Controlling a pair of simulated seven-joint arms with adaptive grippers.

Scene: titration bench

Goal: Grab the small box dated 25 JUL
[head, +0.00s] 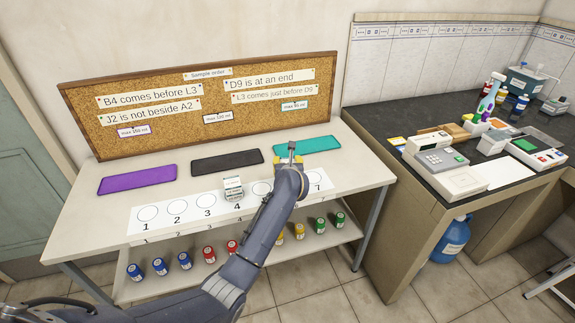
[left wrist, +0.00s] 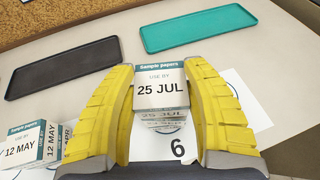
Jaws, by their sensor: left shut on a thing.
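The small box dated 25 JUL (left wrist: 161,90) is white with a teal "Sample papers" band. In the left wrist view it sits between the yellow fingers of my left gripper (left wrist: 160,72), which is shut on it. A second 25 JUL print shows just below the front label; I cannot tell whether it is another face or another box. In the head view my left gripper (head: 290,158) is over the right part of the white table, and my arm hides most of the held box.
A 12 MAY box (left wrist: 22,145) and another beside it stand to the left, near circle 4 on the numbered strip (head: 150,227). Purple (head: 138,179), black (head: 227,162) and teal (head: 307,145) trays lie behind. A corkboard (head: 200,105) stands at the back.

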